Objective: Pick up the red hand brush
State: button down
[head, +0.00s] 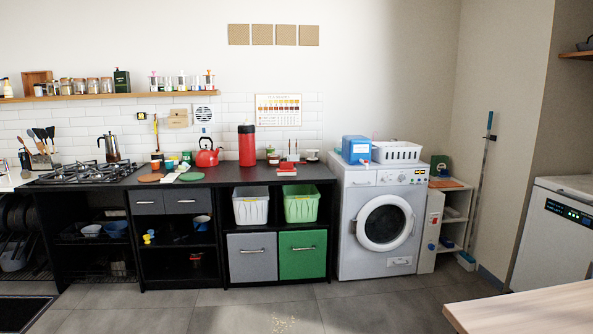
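I cannot make out the red hand brush for certain. A small red item (196,259) lies on the low shelf of the black cabinet, too small to identify. Another red item (118,268) sits in the dark bottom of the left bay, its shape unclear. A low red-and-white item (287,166) is on the black counter right of the red canister. My gripper is not in view.
The black counter (225,176) holds a red kettle (207,153) and a red canister (247,146). A washing machine (380,222) stands right of it. A wooden tabletop (535,308) fills the lower right corner. Pale crumbs (283,324) lie on otherwise open grey floor.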

aim_at(287, 168)
jog(key=u, duration=0.1)
jog(key=i, duration=0.95)
jog(key=z, duration=0.1)
